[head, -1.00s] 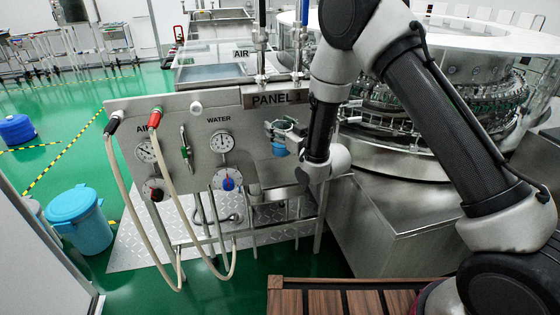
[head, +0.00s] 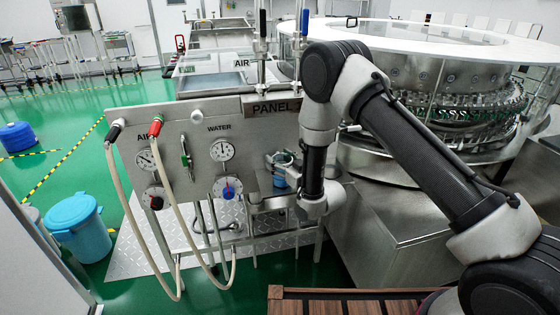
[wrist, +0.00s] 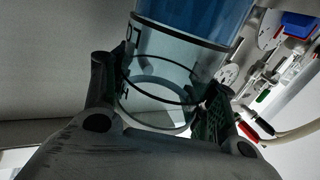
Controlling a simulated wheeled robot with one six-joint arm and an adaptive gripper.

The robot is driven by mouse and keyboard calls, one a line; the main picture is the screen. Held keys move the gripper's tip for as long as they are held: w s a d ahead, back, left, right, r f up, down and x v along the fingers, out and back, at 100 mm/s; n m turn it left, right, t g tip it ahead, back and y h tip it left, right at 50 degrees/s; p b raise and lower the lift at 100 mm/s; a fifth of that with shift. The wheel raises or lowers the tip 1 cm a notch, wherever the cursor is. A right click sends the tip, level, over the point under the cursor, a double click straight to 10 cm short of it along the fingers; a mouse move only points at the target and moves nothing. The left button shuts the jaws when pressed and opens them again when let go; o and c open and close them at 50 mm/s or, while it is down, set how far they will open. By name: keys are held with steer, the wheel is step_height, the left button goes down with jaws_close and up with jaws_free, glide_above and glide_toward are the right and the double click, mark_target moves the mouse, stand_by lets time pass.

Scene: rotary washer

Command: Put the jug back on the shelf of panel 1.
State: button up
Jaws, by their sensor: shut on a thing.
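The jug (head: 280,182) is a small clear vessel with blue contents, seen at the right side of panel 1 (head: 183,135). In the wrist view the clear jug (wrist: 165,62) stands between the two fingers, with dark lettering and the blue part at the top of the picture. My gripper (head: 283,160) is shut on it; in the wrist view my gripper (wrist: 160,105) has one finger on each side. The metal shelf (head: 262,204) is just below the jug. I cannot tell whether the jug touches it, as my wrist hides part of the shelf.
Hoses (head: 125,195), gauges and valves are on the panel's face, left of the jug. The large round washer (head: 430,100) stands behind my arm. A blue bin (head: 80,228) stands at the left. Wooden slats (head: 350,303) are at the front.

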steer(key=o, duration=1.2)
steer(key=shift+r, duration=0.1)
steer(key=v, duration=1.2)
steer(key=shift+a, duration=0.1)
